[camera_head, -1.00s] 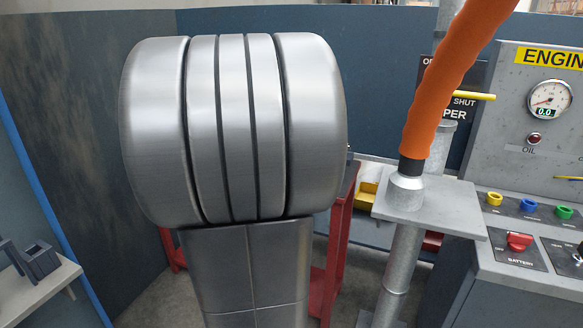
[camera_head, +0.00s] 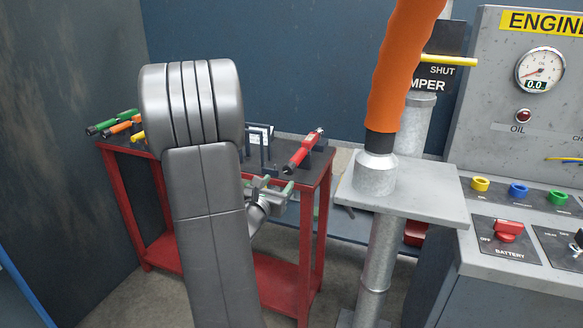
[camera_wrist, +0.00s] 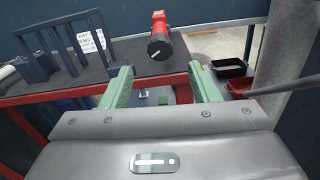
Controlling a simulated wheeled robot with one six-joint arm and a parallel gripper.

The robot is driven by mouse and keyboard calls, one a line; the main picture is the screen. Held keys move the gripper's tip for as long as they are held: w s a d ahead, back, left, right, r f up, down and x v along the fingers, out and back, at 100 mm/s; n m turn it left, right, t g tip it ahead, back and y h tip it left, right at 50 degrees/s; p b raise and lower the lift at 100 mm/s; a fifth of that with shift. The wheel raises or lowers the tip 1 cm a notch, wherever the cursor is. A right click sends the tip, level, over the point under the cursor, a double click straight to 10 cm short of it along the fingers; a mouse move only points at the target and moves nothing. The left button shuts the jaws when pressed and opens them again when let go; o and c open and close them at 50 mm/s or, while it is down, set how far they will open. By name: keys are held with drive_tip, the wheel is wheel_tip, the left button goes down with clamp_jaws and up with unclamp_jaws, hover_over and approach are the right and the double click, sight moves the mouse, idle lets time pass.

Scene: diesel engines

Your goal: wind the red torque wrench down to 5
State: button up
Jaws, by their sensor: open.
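In the wrist view the red wrench (camera_wrist: 159,36) shows end-on, with a dark round end bearing a light mark. Its scale is too small to read. My gripper (camera_head: 272,184) is in front of the bench's front edge, partly hidden by my arm. In the wrist view its two green fingers (camera_wrist: 166,84) are apart, with nothing between them, short of the wrench.
The red bench (camera_head: 312,205) also carries green, orange and yellow-handled tools (camera_head: 115,123) at its left and a dark rack with a white label (camera_head: 262,135). A grey post with a plate (camera_head: 410,200) and orange hose stands close right. The engine panel (camera_head: 530,120) is farther right.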

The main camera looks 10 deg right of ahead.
sight(291, 167)
drive_tip(key=p+x, duration=0.2)
drive_tip(key=x, duration=0.9)
drive_tip(key=shift+w+d, duration=0.15)
drive_tip(key=shift+d, duration=0.05)
drive_tip(key=shift+c, duration=0.4)
drive_tip(key=c, duration=0.9)
drive_tip(key=shift+f, duration=0.1)
